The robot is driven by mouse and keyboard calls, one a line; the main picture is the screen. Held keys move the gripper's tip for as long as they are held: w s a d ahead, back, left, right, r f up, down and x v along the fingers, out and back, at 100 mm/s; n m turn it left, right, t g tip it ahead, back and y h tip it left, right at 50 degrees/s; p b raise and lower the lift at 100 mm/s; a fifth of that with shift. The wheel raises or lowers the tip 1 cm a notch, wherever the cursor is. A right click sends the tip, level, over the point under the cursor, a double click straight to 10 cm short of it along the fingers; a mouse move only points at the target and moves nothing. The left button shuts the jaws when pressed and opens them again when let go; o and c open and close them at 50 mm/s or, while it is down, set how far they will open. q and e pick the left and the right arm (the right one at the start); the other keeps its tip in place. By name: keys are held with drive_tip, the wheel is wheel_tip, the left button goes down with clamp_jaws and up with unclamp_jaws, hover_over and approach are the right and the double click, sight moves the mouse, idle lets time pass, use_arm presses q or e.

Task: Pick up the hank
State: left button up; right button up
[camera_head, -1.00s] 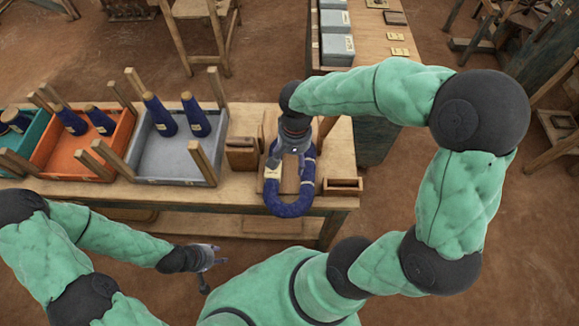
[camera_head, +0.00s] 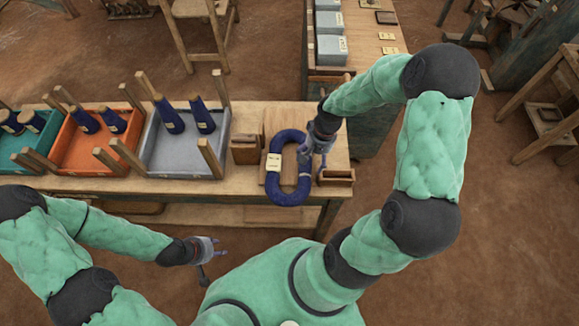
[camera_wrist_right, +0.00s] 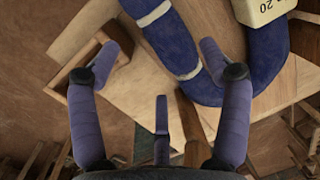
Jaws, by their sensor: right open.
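The hank (camera_head: 291,192) is a dark blue oval loop with a pale label, lying on a light wooden board on the bench. In the right wrist view the hank (camera_wrist_right: 178,50) shows pale bands and part of its numbered label. My right gripper (camera_head: 322,168) is over the hank's right side in the head view. In the wrist view my right gripper (camera_wrist_right: 158,60) has its fingers spread, with nothing held between them. My left gripper (camera_head: 216,249) is in front of the bench, away from the hank, and looks empty with its fingers apart.
A small wooden tray (camera_head: 336,177) sits right of the hank, and a wooden block (camera_head: 245,150) left of it. Grey (camera_head: 160,168) and orange (camera_head: 70,160) crates with upright posts and blue cones stand further left. A side table (camera_head: 366,60) is behind.

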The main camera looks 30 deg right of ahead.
sight(310, 164)
drive_tip(key=shift+w+a+f+b, duration=0.15)
drive_tip(key=shift+f+b, duration=0.15)
drive_tip(key=shift+f, duration=0.6)
drive_tip(key=shift+a+f+b, duration=0.2)
drive_tip(key=shift+f+b, duration=0.05)
drive_tip(key=shift+f, duration=0.65)
drive_tip(key=shift+w+a+f+b, duration=0.15)
drive_tip(key=shift+f+b, duration=0.15)
drive_tip(key=shift+f, duration=0.6)
drive_tip(key=c, duration=1)
